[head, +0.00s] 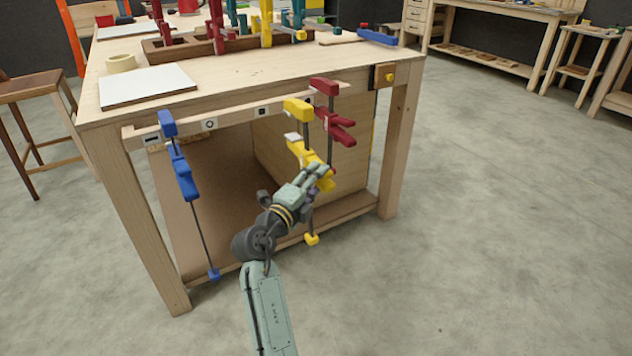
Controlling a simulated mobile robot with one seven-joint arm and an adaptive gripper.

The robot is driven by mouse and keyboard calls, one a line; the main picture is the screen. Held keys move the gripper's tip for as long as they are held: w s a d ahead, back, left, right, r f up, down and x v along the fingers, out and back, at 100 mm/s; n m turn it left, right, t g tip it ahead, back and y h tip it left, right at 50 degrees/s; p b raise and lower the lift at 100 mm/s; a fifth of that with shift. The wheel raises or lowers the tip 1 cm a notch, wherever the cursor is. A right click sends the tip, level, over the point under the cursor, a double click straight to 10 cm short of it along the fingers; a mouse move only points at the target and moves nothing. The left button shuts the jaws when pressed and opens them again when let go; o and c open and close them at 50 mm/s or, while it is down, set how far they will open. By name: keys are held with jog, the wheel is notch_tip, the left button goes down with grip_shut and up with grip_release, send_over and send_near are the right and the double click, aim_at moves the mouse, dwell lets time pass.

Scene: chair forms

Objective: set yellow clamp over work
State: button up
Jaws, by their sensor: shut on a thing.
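The yellow clamp (298,111) is upright in front of the workbench's front rail (225,122). Its head is at rail height, its sliding jaw (303,150) is below, and its bar runs down to a yellow end (312,239). My gripper (319,178) is shut on the yellow clamp around the lower part of the sliding jaw; the fingers partly hide it. I cannot tell whether the clamp's head touches the rail. Which piece is the work is not clear; a white board (147,86) lies flat on the bench top.
A red clamp (325,88) hangs close to the right of the yellow one. A blue clamp (184,178) hangs at the left. A wooden rack (190,44) with several clamps, a tape roll (121,63) and a blue tool (377,37) are on the bench. A stool (30,88) stands left.

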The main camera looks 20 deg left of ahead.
jog(key=shift+s+f+b, duration=0.15)
jog(key=shift+f+b, duration=0.25)
jog(key=shift+b, duration=1.3)
jog(key=shift+r, duration=0.1)
